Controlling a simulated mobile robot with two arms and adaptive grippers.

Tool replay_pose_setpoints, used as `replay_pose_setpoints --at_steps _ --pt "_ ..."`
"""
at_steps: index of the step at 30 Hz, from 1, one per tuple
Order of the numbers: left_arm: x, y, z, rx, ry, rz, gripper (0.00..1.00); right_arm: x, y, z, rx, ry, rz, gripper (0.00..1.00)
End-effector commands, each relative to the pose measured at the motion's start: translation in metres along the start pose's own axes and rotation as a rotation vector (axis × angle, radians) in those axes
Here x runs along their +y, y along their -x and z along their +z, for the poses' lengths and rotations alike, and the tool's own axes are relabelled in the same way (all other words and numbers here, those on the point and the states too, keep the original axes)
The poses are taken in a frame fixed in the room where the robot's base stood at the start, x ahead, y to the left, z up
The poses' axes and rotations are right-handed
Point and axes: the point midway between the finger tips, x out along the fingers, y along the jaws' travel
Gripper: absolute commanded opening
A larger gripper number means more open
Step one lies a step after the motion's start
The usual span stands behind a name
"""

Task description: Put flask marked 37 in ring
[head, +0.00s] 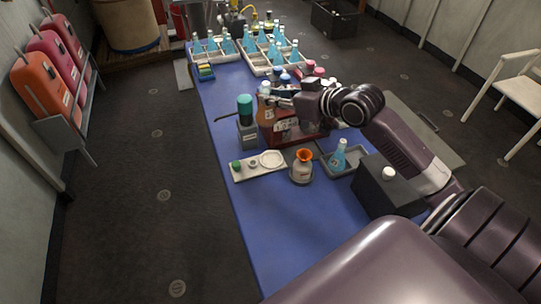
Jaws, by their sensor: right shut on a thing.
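My right gripper (281,102) reaches in from the right over the blue table. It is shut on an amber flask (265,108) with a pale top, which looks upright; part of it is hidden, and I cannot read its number. A white ring (271,159) lies on a white plate (243,173) with a green button, nearer to me than the gripper. A blue flask (338,159) stands in a grey tray (353,168) on the right. More blue flasks (276,54) stand in white racks at the far end. My left gripper is not in view.
A teal-capped grey device (246,124) stands behind the plate. A black box (387,187) is at the right edge. The blue table (285,225) is clear at the near end.

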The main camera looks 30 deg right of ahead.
Motion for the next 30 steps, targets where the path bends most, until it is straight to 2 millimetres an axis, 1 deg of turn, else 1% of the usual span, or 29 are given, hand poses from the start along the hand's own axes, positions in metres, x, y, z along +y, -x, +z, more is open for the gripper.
replay_pose_setpoints --at_steps 1,3,5,8,18,21,24,28,30 --pt "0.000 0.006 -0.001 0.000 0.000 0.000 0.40 0.010 -0.002 -0.002 0.000 -0.009 0.024 0.00" --pt "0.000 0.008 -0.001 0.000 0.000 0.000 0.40 0.019 -0.005 0.001 0.001 -0.019 0.047 0.00" --pt "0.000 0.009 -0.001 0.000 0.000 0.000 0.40 0.023 -0.009 0.006 0.001 -0.025 0.058 0.00" --pt "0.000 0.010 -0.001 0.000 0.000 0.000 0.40 0.025 -0.016 0.024 -0.002 -0.031 0.062 0.00" --pt "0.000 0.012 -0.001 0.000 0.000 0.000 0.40 0.025 -0.051 0.108 -0.002 -0.029 0.062 0.00" --pt "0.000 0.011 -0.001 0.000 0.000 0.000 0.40 0.025 -0.060 0.128 0.000 -0.027 0.062 0.00" --pt "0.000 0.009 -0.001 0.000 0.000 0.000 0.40 0.025 -0.066 0.141 0.001 -0.026 0.062 0.00" --pt "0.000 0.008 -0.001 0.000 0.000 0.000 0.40 0.025 -0.069 0.149 0.002 -0.025 0.061 0.00" --pt "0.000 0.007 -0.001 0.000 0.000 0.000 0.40 0.025 -0.072 0.158 0.000 -0.026 0.061 0.00"
